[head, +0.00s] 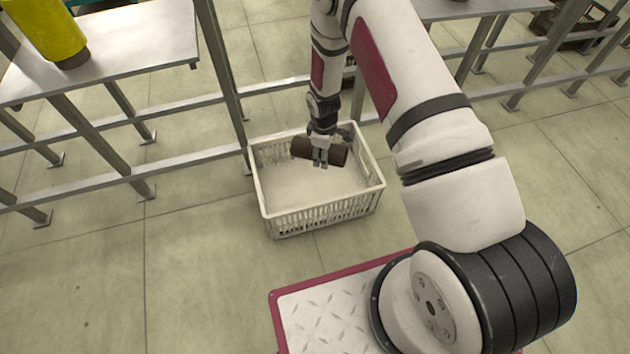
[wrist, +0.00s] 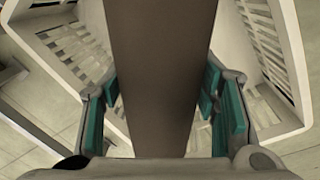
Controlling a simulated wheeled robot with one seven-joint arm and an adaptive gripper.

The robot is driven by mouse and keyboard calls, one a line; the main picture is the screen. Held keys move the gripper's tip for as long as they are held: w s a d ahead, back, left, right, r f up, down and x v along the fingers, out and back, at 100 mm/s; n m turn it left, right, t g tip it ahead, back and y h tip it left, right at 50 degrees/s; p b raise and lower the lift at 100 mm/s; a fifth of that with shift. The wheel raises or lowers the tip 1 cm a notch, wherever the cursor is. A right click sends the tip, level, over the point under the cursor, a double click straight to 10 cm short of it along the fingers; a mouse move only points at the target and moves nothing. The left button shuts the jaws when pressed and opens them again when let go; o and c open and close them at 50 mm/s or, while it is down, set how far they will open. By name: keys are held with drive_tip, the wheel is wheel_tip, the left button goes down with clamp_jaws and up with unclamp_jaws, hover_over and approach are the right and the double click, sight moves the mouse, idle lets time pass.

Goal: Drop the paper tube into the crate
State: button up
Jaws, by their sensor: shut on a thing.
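My gripper (head: 320,163) is shut on the brown paper tube (head: 302,148), gripping it around its middle, with the tube lying roughly level. The tube (wrist: 160,75) fills the middle of the wrist view, between the green finger pads. The white slatted crate (head: 322,218) stands on the floor. In the head view the tube and gripper are over the far part of the crate's opening; the exact height above its floor is hard to tell. The crate's walls (wrist: 272,50) show on both sides of the tube in the wrist view. The visible crate floor looks empty.
A metal frame with a shelf (head: 130,45) stands at the left, bearing a yellow bobbin (head: 45,30) on a brown tube. A frame leg (head: 222,75) rises close behind the crate's left corner.

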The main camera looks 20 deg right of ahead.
drive_tip(key=o, duration=1.3)
drive_tip(key=shift+c, duration=0.2)
drive_tip(key=shift+r, duration=0.1)
drive_tip(key=r, duration=0.8)
drive_tip(key=s+r, duration=0.1)
drive_tip(key=r, duration=0.2)
drive_tip(key=shift+a+r, duration=0.35)
drive_tip(key=shift+r, duration=0.05)
